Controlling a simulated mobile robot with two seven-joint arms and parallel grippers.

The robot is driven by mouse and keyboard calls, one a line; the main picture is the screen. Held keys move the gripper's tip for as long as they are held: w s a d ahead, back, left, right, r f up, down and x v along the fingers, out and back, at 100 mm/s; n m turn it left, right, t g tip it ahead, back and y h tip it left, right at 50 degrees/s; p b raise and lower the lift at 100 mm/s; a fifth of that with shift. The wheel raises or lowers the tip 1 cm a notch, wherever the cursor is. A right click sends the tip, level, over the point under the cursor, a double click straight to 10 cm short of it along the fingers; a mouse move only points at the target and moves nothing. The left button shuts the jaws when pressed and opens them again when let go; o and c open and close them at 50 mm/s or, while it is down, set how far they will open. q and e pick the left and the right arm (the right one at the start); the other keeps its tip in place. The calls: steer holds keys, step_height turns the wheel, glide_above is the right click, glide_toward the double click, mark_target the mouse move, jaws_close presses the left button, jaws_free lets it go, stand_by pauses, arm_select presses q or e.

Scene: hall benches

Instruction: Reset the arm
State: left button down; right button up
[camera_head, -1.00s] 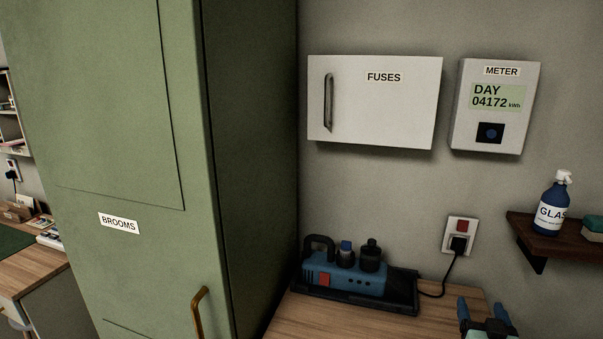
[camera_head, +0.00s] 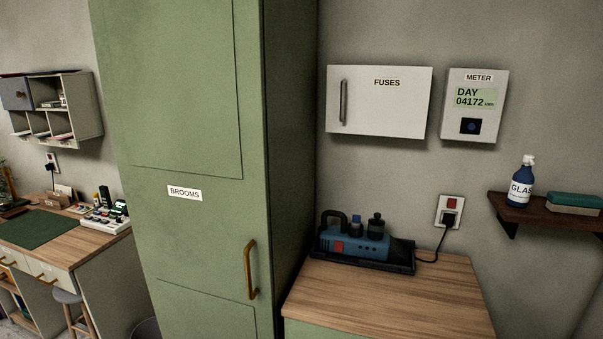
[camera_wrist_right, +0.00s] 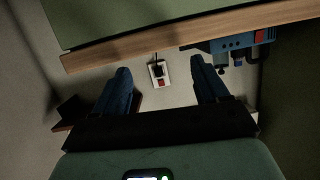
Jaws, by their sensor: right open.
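My right gripper (camera_wrist_right: 162,82) shows in the right wrist view, its two blue fingers spread apart with nothing between them. Beyond the fingers are the wall socket (camera_wrist_right: 159,74) and the wooden bench edge (camera_wrist_right: 140,41). The right gripper does not show in the head view now. My left gripper is in neither view.
A wooden-topped bench (camera_head: 390,297) carries a blue device (camera_head: 352,243) in a black tray (camera_head: 402,264). A green broom cupboard (camera_head: 200,110) stands left of it. A fuse box (camera_head: 378,110), meter (camera_head: 474,105) and shelf (camera_head: 540,213) with a spray bottle (camera_head: 522,183) are on the wall.

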steer(key=s+a+f+g+y+p, duration=0.25)
steer(key=s+a+f, duration=0.2)
steer(key=f, duration=0.35)
steer(key=s+a+f+g+y+p, duration=0.1)
steer(key=s+a+f+g, duration=0.25)
steer(key=s+f, duration=0.35)
steer(key=s+a+f+g+y+p, duration=0.15)
steer(key=s+a+f, duration=0.3)
steer(key=f, duration=0.45)
arm_select(q)
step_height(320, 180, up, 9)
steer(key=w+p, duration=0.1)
steer(key=p, duration=0.2)
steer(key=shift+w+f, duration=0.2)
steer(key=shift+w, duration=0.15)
arm_select(e)
steer(key=s+a+f+g+y, duration=0.1)
steer(key=s+a+g, duration=0.3)
steer(key=s, duration=0.6)
steer(key=s+a+f+g+y, duration=0.1)
steer(key=s+a+f+g, duration=0.1)
steer(key=s+a+g, duration=0.2)
steer(key=s+a, duration=0.3)
steer(key=s, duration=0.4)
steer(key=shift+f+m, duration=0.3)
